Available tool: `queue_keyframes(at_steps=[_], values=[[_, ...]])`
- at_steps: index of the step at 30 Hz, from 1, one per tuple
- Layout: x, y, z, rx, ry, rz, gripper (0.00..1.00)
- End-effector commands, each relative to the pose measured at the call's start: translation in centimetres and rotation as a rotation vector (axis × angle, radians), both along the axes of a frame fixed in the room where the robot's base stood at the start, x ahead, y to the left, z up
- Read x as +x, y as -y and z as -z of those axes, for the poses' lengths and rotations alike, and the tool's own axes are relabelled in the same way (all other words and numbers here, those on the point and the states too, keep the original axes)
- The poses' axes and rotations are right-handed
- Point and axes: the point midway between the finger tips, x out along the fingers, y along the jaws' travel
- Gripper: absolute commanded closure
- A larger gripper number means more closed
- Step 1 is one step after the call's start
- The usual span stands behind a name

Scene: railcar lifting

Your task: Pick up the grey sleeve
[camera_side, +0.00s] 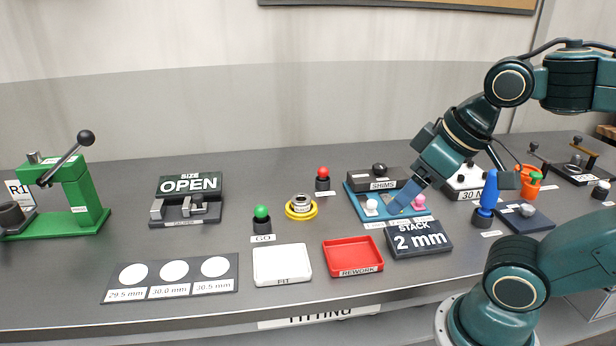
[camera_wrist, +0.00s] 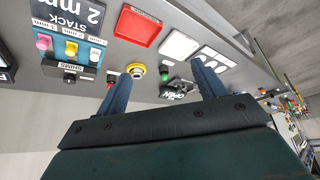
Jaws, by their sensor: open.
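A short grey metal sleeve (camera_side: 301,199) appears to sit upright in a yellow ring holder (camera_side: 303,214) at mid-table, right of the green button. The holder also shows in the wrist view (camera_wrist: 138,69), just right of one blue finger, with the grey piece in its centre. My gripper (camera_side: 397,205) is open and empty, its blue fingers pointing down over the blue shim tray (camera_side: 358,203) in the side view, well right of the sleeve. In the wrist view the two fingers (camera_wrist: 160,80) are spread wide apart.
A green GO button (camera_side: 261,218) and a red button (camera_side: 323,178) stand near the holder. A white FIT tray (camera_side: 282,264), red REWORK tray (camera_side: 352,256) and STACK sign (camera_side: 419,238) lie in front. The OPEN size gauge (camera_side: 190,190) and green press (camera_side: 75,200) stand left.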

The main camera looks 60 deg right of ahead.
Motion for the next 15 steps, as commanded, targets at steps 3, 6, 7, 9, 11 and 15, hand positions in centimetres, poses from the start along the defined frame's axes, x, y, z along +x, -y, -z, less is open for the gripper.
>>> queue_keyframes(at_steps=[3, 6, 7, 9, 11, 15], values=[[0.1, 0.0, -0.1, 0.003, -0.001, 0.006, 0.3], [0.5, 0.0, -0.2, 0.016, -0.005, 0.029, 0.3], [0.7, 0.0, -0.3, 0.024, -0.007, 0.042, 0.3], [1.2, 0.1, -0.5, 0.045, -0.014, 0.079, 0.3], [1.9, 0.1, -0.8, 0.07, -0.022, 0.122, 0.3], [4.1, 0.3, -1.5, 0.148, -0.046, 0.261, 0.3]])
